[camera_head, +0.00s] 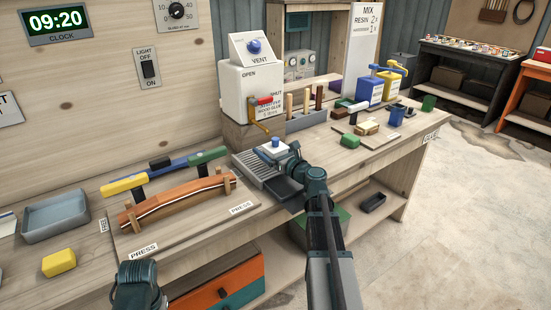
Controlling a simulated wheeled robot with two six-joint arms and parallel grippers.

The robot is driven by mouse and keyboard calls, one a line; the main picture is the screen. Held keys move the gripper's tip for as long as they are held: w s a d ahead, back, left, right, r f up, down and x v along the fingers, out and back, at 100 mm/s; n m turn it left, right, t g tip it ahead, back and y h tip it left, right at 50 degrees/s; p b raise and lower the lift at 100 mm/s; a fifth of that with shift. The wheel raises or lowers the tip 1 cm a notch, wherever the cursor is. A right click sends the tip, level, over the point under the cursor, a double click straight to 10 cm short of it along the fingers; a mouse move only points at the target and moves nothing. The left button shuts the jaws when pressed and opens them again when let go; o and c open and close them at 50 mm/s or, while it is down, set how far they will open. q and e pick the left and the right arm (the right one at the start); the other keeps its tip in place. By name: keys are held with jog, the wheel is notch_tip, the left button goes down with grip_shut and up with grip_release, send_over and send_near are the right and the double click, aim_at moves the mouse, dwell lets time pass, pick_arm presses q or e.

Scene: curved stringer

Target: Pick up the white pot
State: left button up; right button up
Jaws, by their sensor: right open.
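The small white pot (274,148), with a blue patch on top, stands at the drip tray below the tap of the big white tank. My right gripper (273,158) reaches in from the lower right and is right at the pot, its fingers close to the pot's near side. It is open; I cannot tell whether a finger touches the pot. The gripper and wrist hide the pot's lower part. Part of my left arm shows at the lower left, but its gripper is not in view.
The white tank (254,88) with a red-handled tap (262,102) rises behind the pot. A block holding several upright sticks (305,119) stands to its right. The ribbed drip tray (250,171) lies left of my gripper. A curved wooden strip (175,197) sits in a press farther left.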

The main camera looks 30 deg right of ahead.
grip_shut()
dwell(0.4)
pick_arm(q)
jog(key=shift+r, duration=0.15)
pick_arm(e)
jog(key=shift+r, duration=0.15)
